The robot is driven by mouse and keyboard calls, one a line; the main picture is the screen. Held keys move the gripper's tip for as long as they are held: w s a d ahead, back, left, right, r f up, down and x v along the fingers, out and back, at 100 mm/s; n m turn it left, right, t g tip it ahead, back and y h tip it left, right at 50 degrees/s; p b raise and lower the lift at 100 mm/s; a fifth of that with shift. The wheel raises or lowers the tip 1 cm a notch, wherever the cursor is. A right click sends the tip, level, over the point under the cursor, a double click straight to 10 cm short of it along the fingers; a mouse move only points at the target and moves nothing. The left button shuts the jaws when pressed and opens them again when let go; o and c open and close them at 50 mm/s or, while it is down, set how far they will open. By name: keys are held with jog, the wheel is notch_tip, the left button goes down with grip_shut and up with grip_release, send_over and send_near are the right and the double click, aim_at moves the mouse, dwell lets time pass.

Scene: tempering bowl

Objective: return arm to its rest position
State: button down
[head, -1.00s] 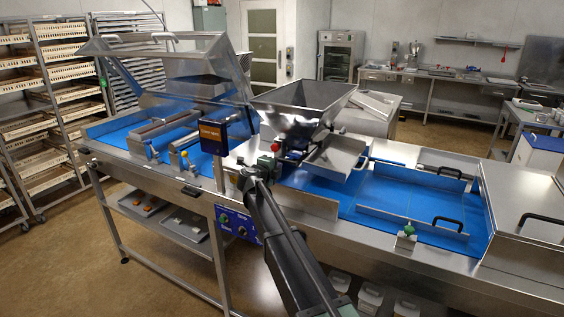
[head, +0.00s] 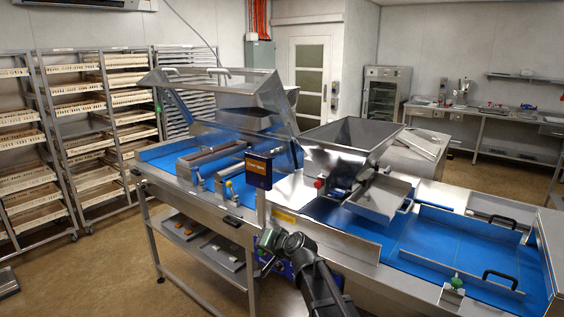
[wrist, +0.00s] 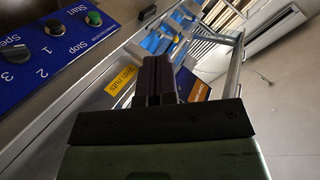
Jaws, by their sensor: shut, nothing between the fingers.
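My gripper (wrist: 155,78) shows in the wrist view with its two dark fingers together and nothing between them. In the head view my arm (head: 318,282) reaches up from the bottom edge, and its wrist end stands in front of the machine's front side. The fingertips are hard to make out there. The blue control panel (wrist: 70,35) with start and stop buttons is at the upper left of the wrist view, apart from the fingers.
The steel machine has a blue belt (head: 405,235), a hopper (head: 350,135) and a small display (head: 258,170). A tray rack (head: 95,125) stands at the left. Open floor (head: 110,265) lies at the lower left. A yellow label (wrist: 121,80) is beside the fingers.

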jog(key=s+d+f+n+g+h, duration=0.1)
jog(key=s+d+f+g+h, duration=0.3)
jog(key=s+d, duration=0.7)
jog(key=s+d+f+g+h, duration=0.4)
jog(key=s+d, duration=0.7)
jog(key=s, duration=0.4)
notch_tip(320, 180, down, 2)
jog(key=shift+s+d+n+g+h, duration=0.15)
jog(key=shift+s+n+g+h, duration=0.2)
jog(key=shift+g, duration=0.55)
